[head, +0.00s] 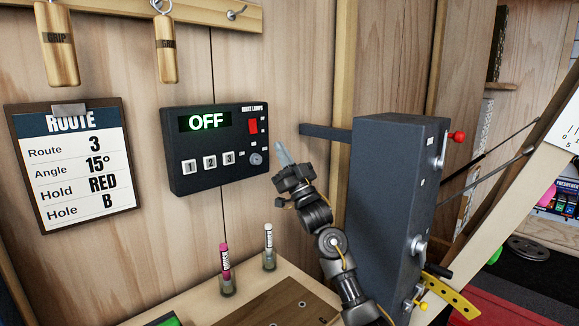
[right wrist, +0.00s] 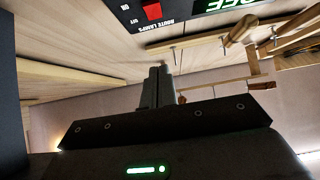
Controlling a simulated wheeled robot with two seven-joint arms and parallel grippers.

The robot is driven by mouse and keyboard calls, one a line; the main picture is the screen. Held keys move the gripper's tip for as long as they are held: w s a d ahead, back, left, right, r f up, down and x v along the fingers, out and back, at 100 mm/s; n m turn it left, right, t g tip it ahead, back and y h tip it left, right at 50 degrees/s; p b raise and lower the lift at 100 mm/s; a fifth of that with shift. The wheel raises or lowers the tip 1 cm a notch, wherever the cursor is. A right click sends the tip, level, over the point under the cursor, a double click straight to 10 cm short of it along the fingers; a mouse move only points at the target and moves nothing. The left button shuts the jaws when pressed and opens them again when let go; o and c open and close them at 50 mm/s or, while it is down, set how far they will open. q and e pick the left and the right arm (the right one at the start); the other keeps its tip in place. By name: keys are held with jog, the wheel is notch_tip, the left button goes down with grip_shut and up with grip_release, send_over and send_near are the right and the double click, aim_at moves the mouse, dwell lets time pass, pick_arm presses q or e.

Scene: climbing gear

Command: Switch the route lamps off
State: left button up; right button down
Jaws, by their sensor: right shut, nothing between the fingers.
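The route lamps box (head: 180,158) is a black panel on the wooden wall in the head view. Its display (head: 205,121) reads OFF in green. A red switch (head: 253,126) sits at its upper right, with white buttons 1, 2, 3 (head: 209,163) and a grey knob (head: 256,158) below. My right gripper (head: 281,153) is shut and empty, just right of the box and apart from the switch. In the right wrist view its closed fingers (right wrist: 157,84) point up toward the wall, with the red switch (right wrist: 152,11) above them. My left gripper is out of view.
A tall dark grey cabinet (head: 390,190) with levers stands right of my right arm, its bracket (head: 325,132) reaching toward the gripper. A route card (head: 75,165) hangs left of the box. Two markers (head: 268,240) stand below. Wooden grips (head: 60,50) hang above.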

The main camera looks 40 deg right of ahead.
jog(key=shift+s+d+f, duration=0.1)
jog(key=shift+s+f, duration=0.2)
jog(key=shift+s, duration=0.35)
jog(key=shift+s+f, duration=0.3)
jog(key=shift+s, duration=0.3)
jog(key=shift+w, duration=0.1)
